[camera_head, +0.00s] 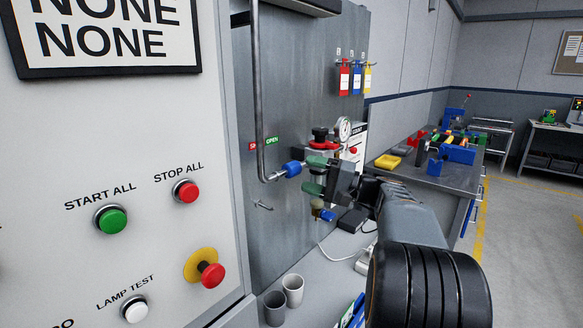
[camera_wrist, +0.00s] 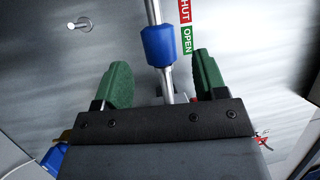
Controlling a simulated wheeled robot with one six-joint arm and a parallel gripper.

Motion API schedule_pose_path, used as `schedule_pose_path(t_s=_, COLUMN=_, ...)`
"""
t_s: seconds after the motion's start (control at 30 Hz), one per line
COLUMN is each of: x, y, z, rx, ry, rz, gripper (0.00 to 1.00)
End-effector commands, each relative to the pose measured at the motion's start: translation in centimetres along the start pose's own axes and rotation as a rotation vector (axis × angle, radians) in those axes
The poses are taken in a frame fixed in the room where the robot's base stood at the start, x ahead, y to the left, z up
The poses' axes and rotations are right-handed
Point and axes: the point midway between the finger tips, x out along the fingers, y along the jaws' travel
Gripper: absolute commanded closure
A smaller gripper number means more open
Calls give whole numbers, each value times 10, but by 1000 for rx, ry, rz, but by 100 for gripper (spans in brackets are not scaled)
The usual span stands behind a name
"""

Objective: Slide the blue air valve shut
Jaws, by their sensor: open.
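The blue air valve is a blue sleeve (camera_head: 292,169) on a grey metal pipe (camera_head: 261,95); the pipe runs down the steel panel and bends right. The sleeve (camera_wrist: 159,46) also shows in the wrist view, beside the green OPEN label (camera_wrist: 187,41), with the red SHUT label (camera_wrist: 185,10) farther along. My gripper (camera_head: 306,174) is open, its green fingers on either side of the pipe. In the wrist view my gripper (camera_wrist: 162,62) has the sleeve's near end between its fingertips, with gaps on both sides. I see no contact.
A gauge (camera_head: 343,129) and a red-handled fitting (camera_head: 320,136) sit close behind my gripper. A small hook (camera_head: 263,205) sticks out from the panel. A button panel (camera_head: 130,180) stands at left, two cups (camera_head: 292,290) below, and a cluttered workbench (camera_head: 445,178) at right.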

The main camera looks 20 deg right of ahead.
Motion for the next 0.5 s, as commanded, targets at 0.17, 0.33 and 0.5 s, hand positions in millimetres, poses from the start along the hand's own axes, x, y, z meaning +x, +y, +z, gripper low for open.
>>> schedule_pose_path(t_s=0.17, x=30, y=-1, z=1, rx=1, ry=-3, rz=1, gripper=35)
schedule_pose_path(t_s=0.33, x=47, y=-1, z=0, rx=0, ry=-2, rz=1, gripper=35)
schedule_pose_path(t_s=0.5, x=55, y=0, z=0, rx=0, ry=-1, rz=2, gripper=35)
